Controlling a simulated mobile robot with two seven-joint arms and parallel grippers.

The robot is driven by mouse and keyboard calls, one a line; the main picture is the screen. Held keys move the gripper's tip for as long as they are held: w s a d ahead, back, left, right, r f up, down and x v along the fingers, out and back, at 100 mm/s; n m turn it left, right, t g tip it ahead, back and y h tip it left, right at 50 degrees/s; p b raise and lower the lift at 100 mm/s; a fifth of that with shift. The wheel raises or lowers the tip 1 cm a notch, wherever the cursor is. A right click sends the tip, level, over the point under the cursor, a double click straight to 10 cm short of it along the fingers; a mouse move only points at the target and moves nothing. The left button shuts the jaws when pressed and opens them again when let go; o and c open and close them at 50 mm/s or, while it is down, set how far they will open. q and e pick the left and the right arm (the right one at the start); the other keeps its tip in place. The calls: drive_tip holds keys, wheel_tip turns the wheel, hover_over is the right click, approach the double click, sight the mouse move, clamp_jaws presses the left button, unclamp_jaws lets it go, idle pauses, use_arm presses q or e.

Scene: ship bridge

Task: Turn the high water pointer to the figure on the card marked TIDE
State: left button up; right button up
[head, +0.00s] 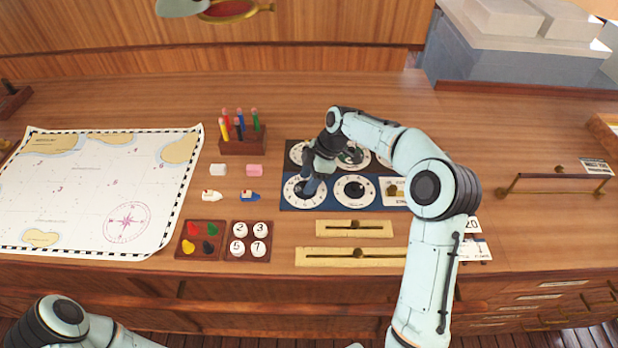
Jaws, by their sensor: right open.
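A dark blue and black board (332,203) with several white round dials lies on the chart table. My right gripper (311,186) is open and points down over the lower left dial (296,200). Its fingers are at that dial's middle and hide its pointer, so I cannot tell whether they touch it. The lower middle dial (354,189) shows clear, with a dark centre. My right arm covers parts of the upper dials. White cards (475,249) lie right of my forearm, partly hidden; I cannot read TIDE on any. My left gripper is out of view.
A brass rail (556,176) is at right. Bare wood lies behind the board.

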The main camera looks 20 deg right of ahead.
clamp_jaws()
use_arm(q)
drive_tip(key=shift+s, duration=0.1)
use_arm(e)
drive_tip(key=shift+s+f+m+b, duration=0.1)
drive_tip(key=shift+m+b, duration=0.35)
drive_tip(key=shift+m, duration=0.05)
drive_tip(key=m+t+b, duration=0.1)
drive_tip(key=m, duration=0.1)
drive_tip(key=m+h+b, duration=0.1)
drive_tip(key=m, duration=0.1)
drive_tip(key=shift+s+a+t, duration=0.15)
drive_tip(key=shift+s+t, duration=0.05)
drive_tip(key=shift+t, duration=0.2)
drive_tip(key=m+t+h+b, duration=0.1)
drive_tip(key=m, duration=0.2)
drive_tip(key=shift+a+m+b, duration=0.15)
drive_tip(key=shift+m+b, duration=0.15)
drive_tip(key=shift+b, duration=0.1)
use_arm(q)
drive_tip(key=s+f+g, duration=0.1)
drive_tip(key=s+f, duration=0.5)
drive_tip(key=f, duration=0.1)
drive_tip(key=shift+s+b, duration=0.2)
drive_tip(key=shift+b, duration=0.15)
use_arm(e)
drive_tip(key=shift+s+m+h, duration=0.1)
drive_tip(key=shift+m+h, duration=0.4)
drive_tip(key=shift+m, duration=1)
